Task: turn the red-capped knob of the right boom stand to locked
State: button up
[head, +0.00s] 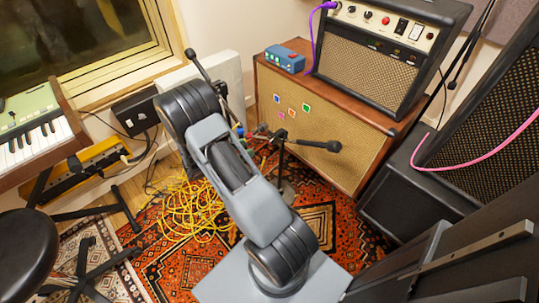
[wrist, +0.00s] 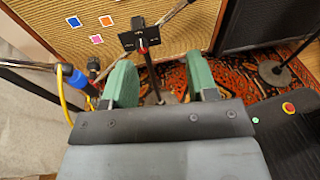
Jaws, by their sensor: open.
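The right boom stand (head: 281,158) stands in front of the brown speaker cabinet in the head view. A small red part (head: 282,133) shows at its joint, and its boom points right to a black end piece. In the wrist view, the stand's black joint (wrist: 137,39) is just beyond my fingertips, with the red-capped knob (wrist: 144,43) at its front. Which way the knob is turned I cannot tell. My gripper (wrist: 167,68) is open, its green fingers apart and nothing between them in contact. In the head view my arm mostly hides it.
A blue-collared stand part (wrist: 73,78) is close to the left finger. The brown speaker cabinet (head: 325,125) is right behind the stand. Yellow cables (head: 190,207) lie on the patterned rug. A round-based stand (wrist: 275,72) is at the right in the wrist view.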

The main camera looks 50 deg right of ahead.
aim_at(270, 143)
notch_tip(270, 143, down, 10)
jog(key=w+d+n+t+h+b, duration=0.2)
jog(key=n+t+b, duration=0.1)
jog(key=n, duration=0.2)
jog(key=d, duration=0.4)
jog(key=d+b, duration=0.1)
jog(key=d, duration=0.3)
jog(key=s+d, duration=0.1)
jog(key=d, duration=0.4)
jog(key=shift+b, duration=0.3)
jog(key=c, duration=0.9)
jog(key=shift+c, duration=0.2)
